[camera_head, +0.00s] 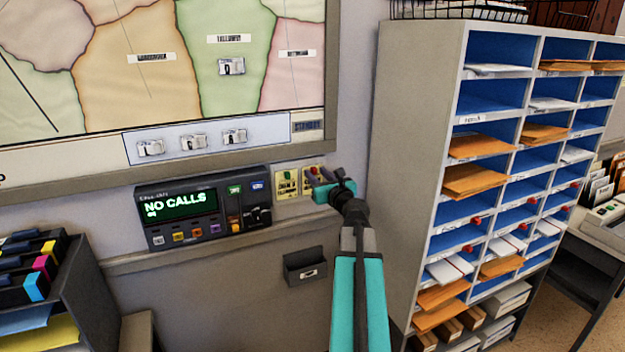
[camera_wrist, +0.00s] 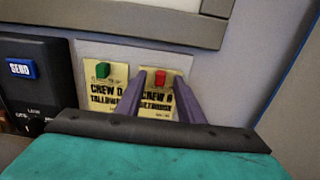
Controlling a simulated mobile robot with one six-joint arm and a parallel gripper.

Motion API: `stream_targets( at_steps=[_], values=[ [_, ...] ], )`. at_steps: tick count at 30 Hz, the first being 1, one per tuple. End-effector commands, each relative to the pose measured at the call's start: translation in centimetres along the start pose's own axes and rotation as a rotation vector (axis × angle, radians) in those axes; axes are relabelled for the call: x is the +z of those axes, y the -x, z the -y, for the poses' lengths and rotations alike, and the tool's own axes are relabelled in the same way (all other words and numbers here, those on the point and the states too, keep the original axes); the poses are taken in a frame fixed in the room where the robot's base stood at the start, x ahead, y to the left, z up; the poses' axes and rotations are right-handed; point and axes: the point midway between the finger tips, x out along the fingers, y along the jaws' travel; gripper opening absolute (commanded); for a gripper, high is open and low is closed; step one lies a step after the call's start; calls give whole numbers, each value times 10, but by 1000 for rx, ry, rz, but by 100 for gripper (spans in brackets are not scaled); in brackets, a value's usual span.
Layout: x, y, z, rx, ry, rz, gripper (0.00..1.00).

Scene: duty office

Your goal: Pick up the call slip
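Two yellow paper slips hang side by side on a pale wall plate. The left slip (camera_wrist: 103,92), under a green clip or tab, reads "CREW D". The right slip (camera_wrist: 161,100), under a red one, reads "CREW B" with lower text partly covered. I cannot tell from the pictures which is the call slip. My gripper (camera_wrist: 161,80) is open, with its two purple-grey fingers in front of the right slip, one towards each side. Nothing shows held between them. In the head view my gripper (camera_head: 318,180) covers part of the right slip; contact cannot be told.
A dark console (camera_head: 202,211) showing "NO CALLS" sits left of the slips. A framed map board (camera_head: 160,173) hangs above. A small dark wall box (camera_head: 305,266) is below. A tall pigeonhole rack (camera_head: 417,130) stands close on the right, and a file holder (camera_head: 75,285) stands lower left.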

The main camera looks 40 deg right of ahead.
Motion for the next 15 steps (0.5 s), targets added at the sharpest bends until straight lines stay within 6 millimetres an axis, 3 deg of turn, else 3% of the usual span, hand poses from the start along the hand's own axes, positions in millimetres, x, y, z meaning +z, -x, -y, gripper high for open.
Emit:
stream_targets(
  at_steps=[6, 12, 15],
  values=[
    [0, 0, 0, 0, 0, 0, 34],
    [0, 0, 0, 0, 0, 0, 2],
    [0, 0, 0, 0, 0, 0, 0]
  ],
)
